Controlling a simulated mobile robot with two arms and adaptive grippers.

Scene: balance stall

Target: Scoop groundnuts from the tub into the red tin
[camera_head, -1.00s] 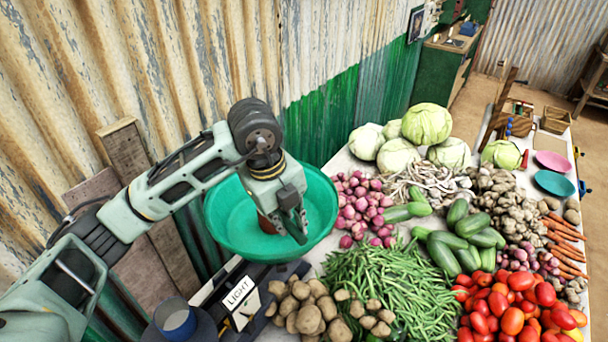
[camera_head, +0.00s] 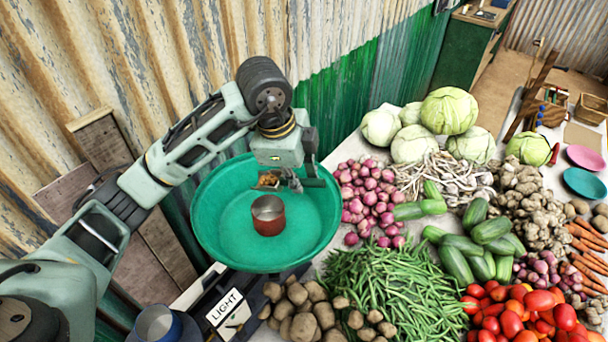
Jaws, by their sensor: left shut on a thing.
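The red tin (camera_head: 268,223) stands upright in the wide green pan (camera_head: 215,215); its open top faces me and its inside looks grey. My left gripper (camera_head: 294,182) is over the far part of the pan, behind and above the tin. It is shut on what looks like a small scoop (camera_head: 267,187), whose handle is mostly hidden by the fingers. Brownish bits like groundnuts show in the scoop. The scoop appears apart from the tin. I cannot see the groundnut tub. My right gripper is not in view.
The pan sits on a dark scale with a LIGHT label (camera_head: 223,307). Potatoes (camera_head: 305,312), green beans (camera_head: 385,290) and onions (camera_head: 368,195) crowd its right side. A corrugated wall (camera_head: 200,60) stands close behind. A blue cup (camera_head: 158,325) is at lower left.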

